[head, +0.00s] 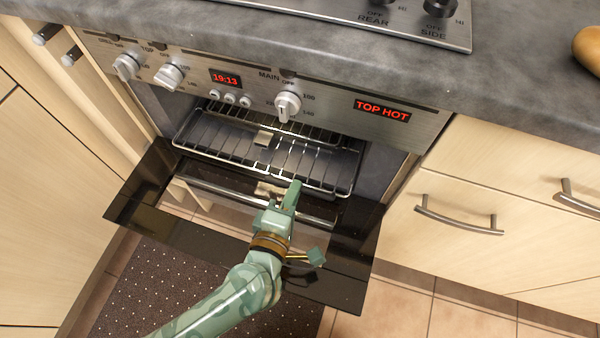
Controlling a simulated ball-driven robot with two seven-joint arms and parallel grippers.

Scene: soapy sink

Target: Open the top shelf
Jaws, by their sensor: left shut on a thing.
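The upper oven compartment is open, with its dark glass door (160,205) folded down toward me. Inside it, the top shelf is a wire rack (215,137) that sits level, its front rail close to the opening. My left gripper (295,187) reaches over the lowered door from below, with its fingertips at the rack's front rail, right of the middle. It is shut on the rail, though its fingers hide the exact contact. My right gripper is not in view.
A control panel with knobs (287,106) overhangs the opening, below a grey worktop (230,40). Drawers with metal handles (458,218) stand at the right, cupboards (45,180) at the left. A dark dotted mat (150,290) lies on the tiled floor.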

